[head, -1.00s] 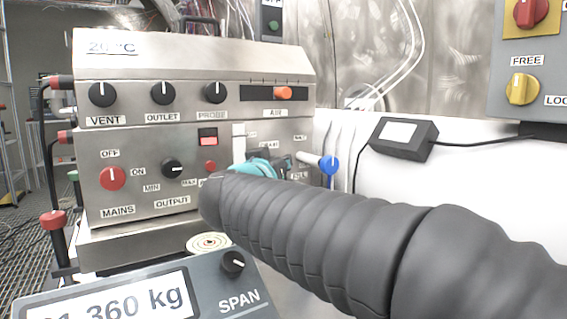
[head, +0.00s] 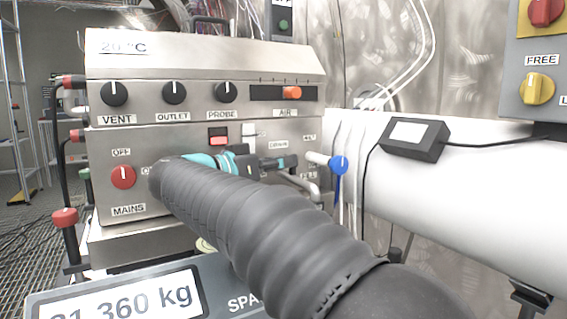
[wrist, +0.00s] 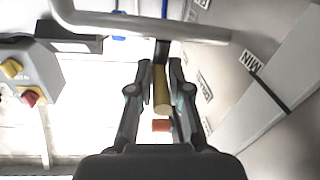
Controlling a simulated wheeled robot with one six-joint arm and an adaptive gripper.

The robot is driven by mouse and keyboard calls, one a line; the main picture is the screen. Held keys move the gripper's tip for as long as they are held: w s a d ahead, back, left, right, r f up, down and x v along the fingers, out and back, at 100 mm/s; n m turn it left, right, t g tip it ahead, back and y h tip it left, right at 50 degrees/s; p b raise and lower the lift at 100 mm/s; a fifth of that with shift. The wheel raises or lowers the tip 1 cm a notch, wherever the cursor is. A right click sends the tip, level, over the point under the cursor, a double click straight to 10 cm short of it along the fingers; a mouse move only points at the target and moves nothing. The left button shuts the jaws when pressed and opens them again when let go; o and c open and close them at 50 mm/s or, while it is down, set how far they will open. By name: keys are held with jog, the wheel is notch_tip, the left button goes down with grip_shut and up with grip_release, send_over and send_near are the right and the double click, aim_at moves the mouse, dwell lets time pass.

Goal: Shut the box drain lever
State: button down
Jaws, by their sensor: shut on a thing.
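The steel box (head: 245,72) stands in the middle of the head view, with a label that seems to read DRAIN (head: 278,145) on its front. My gripper (head: 290,161) is just below that label, reaching in from the left. In the wrist view its two fingers (wrist: 161,85) are shut on a tan, round-ended bar, apparently the drain lever (wrist: 162,92). A dark stem runs behind the bar. My dark sleeved arm hides much of the box's lower front, and the lever itself cannot be made out in the head view.
A blue-handled valve (head: 338,166) is right of my gripper. A bent grey tube (wrist: 140,25) crosses above the fingers in the wrist view. The red MAINS knob (head: 123,176) is left of my arm. A scale display (head: 130,297) stands in front. A black adapter (head: 414,138) lies on the white pipe.

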jog(key=shift+f, duration=0.15)
jog(key=c, duration=1.2)
grip_release()
jog(key=shift+o, duration=0.2)
jog(key=v, duration=1.2)
